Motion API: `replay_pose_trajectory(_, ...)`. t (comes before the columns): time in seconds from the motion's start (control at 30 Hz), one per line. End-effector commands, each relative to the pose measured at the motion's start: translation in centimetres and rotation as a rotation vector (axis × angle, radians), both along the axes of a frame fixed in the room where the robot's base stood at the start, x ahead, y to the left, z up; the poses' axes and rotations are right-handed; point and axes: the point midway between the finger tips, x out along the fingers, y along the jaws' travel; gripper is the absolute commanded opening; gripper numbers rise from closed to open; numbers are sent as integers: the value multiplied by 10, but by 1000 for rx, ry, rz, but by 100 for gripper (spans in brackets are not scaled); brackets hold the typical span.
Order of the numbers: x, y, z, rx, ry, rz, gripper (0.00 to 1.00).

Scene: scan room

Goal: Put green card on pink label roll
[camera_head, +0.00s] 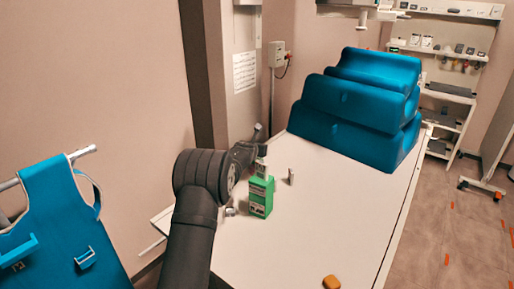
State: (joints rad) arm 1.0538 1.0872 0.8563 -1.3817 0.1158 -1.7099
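A green and white box-like item (261,196) stands upright on the white table, just right of my arm; I cannot tell whether it is the green card. A pale piece (261,166) shows right above it, and I cannot tell whether it is part of my gripper or a separate thing. My gripper (254,153) is near the top of the green item, small and partly hidden by my dark arm. Its fingers cannot be made out, nor whether it touches anything. I see no pink label roll.
A small grey upright object (291,176) stands right of the green item. Stacked blue cushions (362,105) fill the table's far end. A blue apron-like item (62,215) hangs at left. The table's (335,215) middle right is clear.

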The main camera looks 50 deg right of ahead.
Motion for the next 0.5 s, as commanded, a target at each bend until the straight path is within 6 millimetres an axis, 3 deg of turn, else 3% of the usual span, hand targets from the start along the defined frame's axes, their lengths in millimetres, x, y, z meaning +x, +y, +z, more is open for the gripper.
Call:
replay_pose_trajectory(0.27, 0, 0, -3, 1, 0, 0, 32)
replay_pose_trajectory(0.3, 0, 0, -3, 1, 0, 0, 58)
replay_pose_trajectory(0.4, 0, 0, -3, 0, 0, 0, 76)
replay_pose_trajectory(0.5, 0, 0, -3, 0, 0, 0, 76)
